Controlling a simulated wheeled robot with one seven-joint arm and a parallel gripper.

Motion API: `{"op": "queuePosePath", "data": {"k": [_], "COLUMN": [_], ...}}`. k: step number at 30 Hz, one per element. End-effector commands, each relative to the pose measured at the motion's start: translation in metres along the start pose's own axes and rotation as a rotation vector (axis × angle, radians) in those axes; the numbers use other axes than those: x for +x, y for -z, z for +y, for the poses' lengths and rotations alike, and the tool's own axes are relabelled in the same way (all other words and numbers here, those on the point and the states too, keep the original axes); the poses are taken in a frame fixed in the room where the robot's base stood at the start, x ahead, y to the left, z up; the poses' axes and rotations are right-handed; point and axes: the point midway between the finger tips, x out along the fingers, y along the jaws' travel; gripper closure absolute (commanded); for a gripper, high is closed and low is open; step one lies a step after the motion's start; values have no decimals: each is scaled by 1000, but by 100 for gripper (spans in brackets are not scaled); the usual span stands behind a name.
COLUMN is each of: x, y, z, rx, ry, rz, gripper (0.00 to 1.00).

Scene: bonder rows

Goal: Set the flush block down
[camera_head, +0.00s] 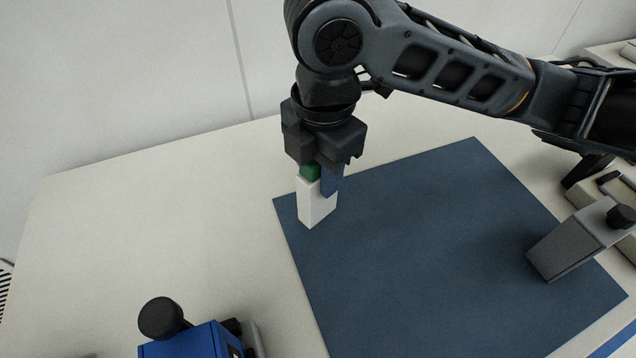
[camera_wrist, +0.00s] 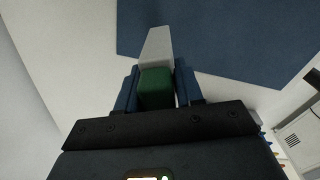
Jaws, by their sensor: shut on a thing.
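The flush block is a pale, upright block (camera_head: 316,205) with a green top end. My gripper (camera_head: 320,178) is shut on it near that green end, with its blue fingers on either side. In the wrist view the green end (camera_wrist: 156,88) sits between the two blue fingers (camera_wrist: 158,90), and the pale body (camera_wrist: 156,46) reaches out beyond them. In the head view the block's lower end shows over the left edge of the dark blue mat (camera_head: 430,240). I cannot tell whether it touches the surface.
A grey angled piece with a black knob (camera_head: 575,245) stands at the mat's right side. A blue device (camera_head: 190,343) with a black ball knob (camera_head: 160,318) is at the front left. The middle of the mat is bare, and so is the pale table (camera_head: 150,220) left of it.

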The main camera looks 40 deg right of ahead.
Motion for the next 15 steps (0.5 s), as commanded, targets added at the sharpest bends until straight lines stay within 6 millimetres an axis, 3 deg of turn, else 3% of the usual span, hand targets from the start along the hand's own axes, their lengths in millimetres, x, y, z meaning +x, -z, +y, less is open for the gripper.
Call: {"op": "queuePosePath", "data": {"k": [9, 15], "x": [34, 42], "y": [1, 1], "z": [0, 0], "rx": [1, 0], "ry": [2, -1], "rz": [0, 0], "gripper": [100, 100]}}
